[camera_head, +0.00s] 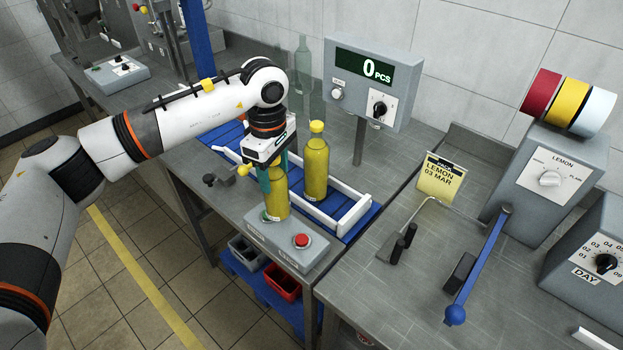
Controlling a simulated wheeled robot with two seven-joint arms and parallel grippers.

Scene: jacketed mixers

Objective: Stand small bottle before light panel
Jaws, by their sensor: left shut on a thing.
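My left gripper (272,178) points down from the arm that comes in from the left. It is shut on the front yellow bottle (276,197), which is upright just behind a grey button box. The gripper hides part of the bottle's neck, and I cannot tell whether its base touches the surface below. A second yellow bottle (316,168) with a yellow cap stands upright to its right, apart from the gripper. I cannot clearly make out a light panel. My right gripper is not in view.
The button box (290,243) has a red button. White rails (348,194) edge a blue conveyor. A counter display (366,75) reading 0 PCS stands behind. Clear glass bottles (303,62) stand at the back. A blue-handled lever (478,262) and a LEMON sign (439,179) are at right.

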